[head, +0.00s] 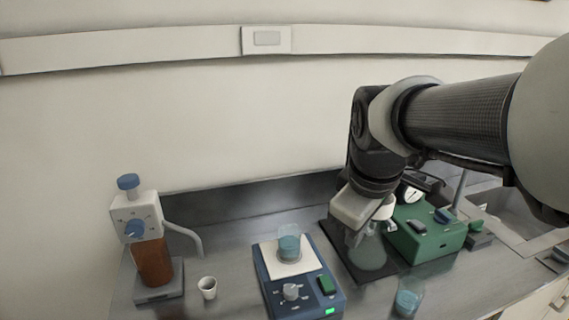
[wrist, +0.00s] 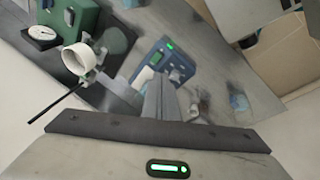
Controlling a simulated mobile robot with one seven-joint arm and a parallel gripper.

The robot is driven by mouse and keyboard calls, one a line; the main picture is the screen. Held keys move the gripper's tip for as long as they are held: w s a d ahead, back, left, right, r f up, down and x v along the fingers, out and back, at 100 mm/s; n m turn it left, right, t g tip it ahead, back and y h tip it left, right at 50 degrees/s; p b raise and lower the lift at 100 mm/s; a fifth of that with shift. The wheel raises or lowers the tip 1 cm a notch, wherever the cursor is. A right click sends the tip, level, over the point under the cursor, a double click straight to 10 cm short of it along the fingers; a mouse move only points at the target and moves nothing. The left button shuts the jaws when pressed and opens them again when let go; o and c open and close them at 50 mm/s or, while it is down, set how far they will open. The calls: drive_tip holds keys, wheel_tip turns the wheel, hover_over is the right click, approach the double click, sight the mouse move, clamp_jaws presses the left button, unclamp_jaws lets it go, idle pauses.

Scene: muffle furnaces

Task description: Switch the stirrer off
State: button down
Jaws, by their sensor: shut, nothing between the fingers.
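The stirrer (head: 275,292) is a blue box with a white top plate, standing at the front middle of the bench. A beaker of blue liquid (head: 289,243) stands on its plate. Its front has a grey knob (head: 291,292), a green switch (head: 325,285) and a lit green lamp (head: 329,311). In the wrist view the stirrer (wrist: 161,53) lies beyond the fingertips, partly hidden by them, with green light showing. My gripper (wrist: 160,88) is shut and empty. In the head view its housing is above and right of the stirrer, apart from it; the fingertips are unclear.
Right of the stirrer are a flask (head: 366,252) on a dark mat, a green box (head: 428,240) with a dial gauge, and a beaker (head: 408,300) near the front edge. Left are a white cup (head: 207,290) and a brown dispenser bottle (head: 153,262). A sink is far right.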

sight(326, 278)
drive_tip(key=w+f+n+g+y+b, duration=0.1)
drive_tip(key=w+f+n+g+b, duration=0.1)
drive_tip(key=w+f+n, duration=1)
drive_tip(key=shift+w+d+f+b, duration=0.2)
drive_tip(key=shift+w+d+b, duration=0.1)
drive_tip(key=shift+w+b, duration=0.5)
drive_tip(key=shift+s, duration=0.15)
drive_tip(key=f, duration=0.4)
drive_tip(key=w+f+b, duration=0.1)
drive_tip(key=f, duration=0.4)
drive_tip(key=w+f, duration=0.1)
drive_tip(key=f, duration=0.4)
drive_tip(key=shift+a+b, duration=0.25)
drive_tip(key=shift+b, duration=0.1)
drive_tip(key=shift+r+g+p, duration=0.1)
drive_tip(key=shift+g+p, duration=0.2)
